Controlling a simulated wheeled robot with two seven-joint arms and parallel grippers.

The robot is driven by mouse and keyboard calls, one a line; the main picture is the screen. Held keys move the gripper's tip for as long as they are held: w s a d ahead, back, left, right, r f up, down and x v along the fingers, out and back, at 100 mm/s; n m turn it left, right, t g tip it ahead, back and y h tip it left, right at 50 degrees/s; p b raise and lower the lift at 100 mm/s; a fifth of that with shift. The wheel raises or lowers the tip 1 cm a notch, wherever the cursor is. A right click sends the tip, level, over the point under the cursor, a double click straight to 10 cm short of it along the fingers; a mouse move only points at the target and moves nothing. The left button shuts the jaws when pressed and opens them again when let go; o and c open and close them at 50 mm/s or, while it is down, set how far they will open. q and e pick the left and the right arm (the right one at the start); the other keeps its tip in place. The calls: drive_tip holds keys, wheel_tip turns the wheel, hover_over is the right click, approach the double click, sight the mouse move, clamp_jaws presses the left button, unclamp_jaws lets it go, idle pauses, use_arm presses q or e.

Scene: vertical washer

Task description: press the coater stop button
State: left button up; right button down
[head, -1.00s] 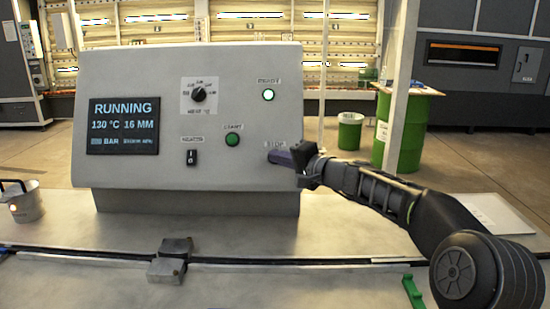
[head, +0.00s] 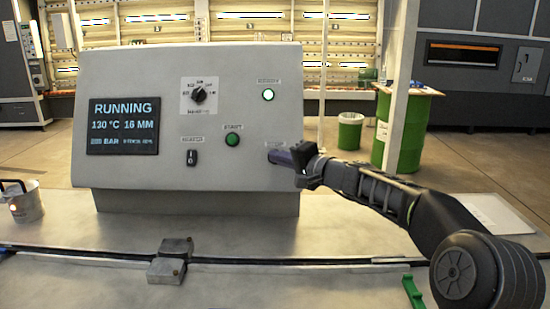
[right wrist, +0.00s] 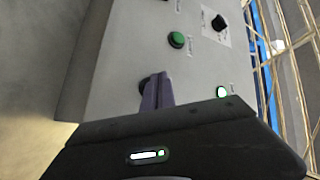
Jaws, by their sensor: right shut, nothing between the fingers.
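The grey coater control panel (head: 140,75) stands on the bench, and its screen (head: 123,126) reads RUNNING. My right gripper (head: 272,155) is shut and empty, with its fingertips at the stop button's place on the panel's lower right. In the right wrist view the closed fingers (right wrist: 157,93) are in front of a dark round button (right wrist: 146,82), mostly hidden behind them; whether they touch it I cannot tell. The green start button (head: 232,140) is up and to the left of the fingertips. My left gripper is not in view.
A metal cup (head: 24,205) stands at the far left. A metal block (head: 170,262) sits on the bench's front rail.

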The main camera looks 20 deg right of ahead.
idle(0.7)
drive_tip(key=shift+w+d+f, duration=0.15)
drive_tip(key=shift+w+f, duration=0.05)
drive_tip(key=shift+w, duration=0.15)
drive_tip(key=shift+w+d+f+b, duration=0.2)
drive_tip(key=shift+w+f+b, duration=0.05)
drive_tip(key=shift+w+b, duration=0.15)
idle(0.8)
drive_tip(key=shift+s, duration=0.1)
idle(0.3)
drive_tip(key=shift+s+a+r+b, duration=0.4)
drive_tip(key=shift+s+b, duration=0.1)
drive_tip(key=shift+s, duration=0.15)
